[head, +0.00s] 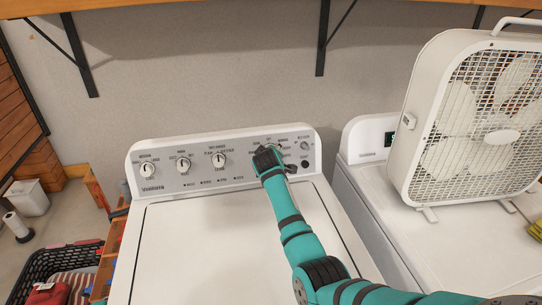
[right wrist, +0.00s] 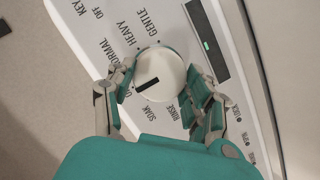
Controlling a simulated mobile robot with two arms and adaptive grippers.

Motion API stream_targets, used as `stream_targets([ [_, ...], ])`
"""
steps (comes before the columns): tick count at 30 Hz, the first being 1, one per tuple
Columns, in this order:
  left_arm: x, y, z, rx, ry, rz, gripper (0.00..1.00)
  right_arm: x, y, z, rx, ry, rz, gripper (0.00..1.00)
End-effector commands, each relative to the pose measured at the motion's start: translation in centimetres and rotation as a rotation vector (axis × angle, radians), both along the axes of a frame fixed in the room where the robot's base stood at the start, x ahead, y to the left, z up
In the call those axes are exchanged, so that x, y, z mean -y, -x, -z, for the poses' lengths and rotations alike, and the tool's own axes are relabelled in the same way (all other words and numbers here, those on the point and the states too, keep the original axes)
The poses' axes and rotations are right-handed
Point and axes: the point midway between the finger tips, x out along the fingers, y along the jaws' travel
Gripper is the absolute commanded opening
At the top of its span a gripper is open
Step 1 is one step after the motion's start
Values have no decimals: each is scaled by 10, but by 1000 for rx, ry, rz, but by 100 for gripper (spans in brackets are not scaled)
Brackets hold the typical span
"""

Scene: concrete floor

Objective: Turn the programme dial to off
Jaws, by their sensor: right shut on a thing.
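The programme dial (right wrist: 160,73) is a round white knob with a black pointer mark, on the washer's white control panel (head: 145,170). In the right wrist view the mark sits on its lower left side, aimed left and slightly down. Printed words around it include OFF, HEAVY, NORMAL, GENTLE, SOAK and RINSE; OFF is at the upper left. My right gripper (right wrist: 158,80) is shut on the dial, with fingers on both sides of it. In the head view my right gripper (head: 268,158) hides most of the dial. My left gripper is not in view.
Three smaller knobs are left of the dial, including one (head: 219,160). A white box fan (head: 470,115) stands on the appliance at right (head: 450,255). A wooden shelf (head: 270,3) with black brackets is above. A black basket (head: 60,259) is at lower left.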

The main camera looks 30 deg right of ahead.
Motion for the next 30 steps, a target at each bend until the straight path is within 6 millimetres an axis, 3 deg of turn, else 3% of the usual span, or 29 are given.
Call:
stream_targets([
  [2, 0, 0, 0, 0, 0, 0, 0, 0, 1, 3, -6, -2, 1, 20],
  [3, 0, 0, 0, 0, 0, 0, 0, 0, 1, 3, -6, -2, 1, 56],
  [8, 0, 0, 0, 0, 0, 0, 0, 0, 1, 2, -4, -1, 0, 77],
  [20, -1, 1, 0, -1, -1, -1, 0, -3, 5, -3, 0, 1, -1, 77],
  [30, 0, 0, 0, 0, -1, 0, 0, -27, 48, -30, 0, -1, -1, 77],
])
